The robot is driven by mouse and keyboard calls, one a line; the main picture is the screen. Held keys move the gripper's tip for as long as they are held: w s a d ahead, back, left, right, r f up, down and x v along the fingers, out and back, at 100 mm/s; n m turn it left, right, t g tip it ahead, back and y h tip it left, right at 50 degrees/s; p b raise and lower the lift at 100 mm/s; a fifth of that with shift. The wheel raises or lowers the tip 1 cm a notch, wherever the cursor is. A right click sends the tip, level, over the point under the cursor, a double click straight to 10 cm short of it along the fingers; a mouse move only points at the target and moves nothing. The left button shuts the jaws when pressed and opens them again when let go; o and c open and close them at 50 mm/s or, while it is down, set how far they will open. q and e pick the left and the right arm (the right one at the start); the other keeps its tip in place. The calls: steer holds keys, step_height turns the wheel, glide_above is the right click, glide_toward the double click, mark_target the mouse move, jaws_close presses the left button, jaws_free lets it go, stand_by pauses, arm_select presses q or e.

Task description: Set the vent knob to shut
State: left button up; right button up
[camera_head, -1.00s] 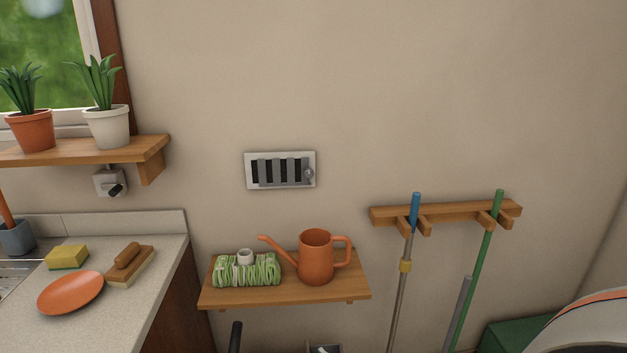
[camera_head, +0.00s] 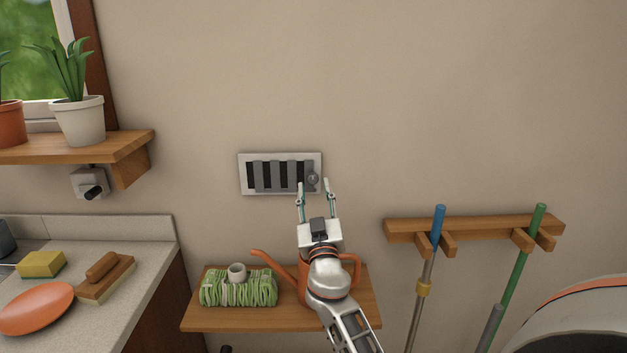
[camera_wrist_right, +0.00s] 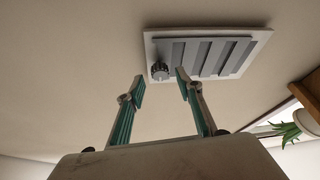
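The vent (camera_head: 280,174) is a pale metal plate on the wall with grey slats and dark gaps between them. Its small round grey knob (camera_head: 313,179) sits at the plate's right end. In the right wrist view the vent (camera_wrist_right: 262,36) is at the upper right, with the knob (camera_wrist_right: 160,71) at its near left corner. My right gripper (camera_head: 315,182) is open and empty, its fingers pointing up at the knob. In the right wrist view the knob appears between and beyond the fingertips (camera_wrist_right: 158,84), apparently untouched. My left gripper is not in view.
Below the vent, a wooden shelf (camera_head: 230,318) holds a green bundle (camera_head: 238,290) and an orange watering can (camera_head: 280,266), partly hidden behind my right arm. A tool rack (camera_head: 480,226) with handles is at right. A counter (camera_head: 135,290) and plant shelf (camera_head: 75,146) are at left.

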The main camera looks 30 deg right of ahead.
mark_target(302, 171)
steer(key=shift+p+x, duration=0.3)
steer(key=shift+x, duration=1.2)
steer(key=shift+c, duration=0.7)
jaws_close()
steer(key=shift+w+a+f+b, duration=0.2)
steer(key=shift+w+a+b, duration=0.2)
steer(key=shift+a+b, duration=0.45)
steer(key=shift+w+a+r+b, duration=0.1)
steer(key=shift+w+a+b, duration=0.2)
steer(key=shift+b, duration=0.1)
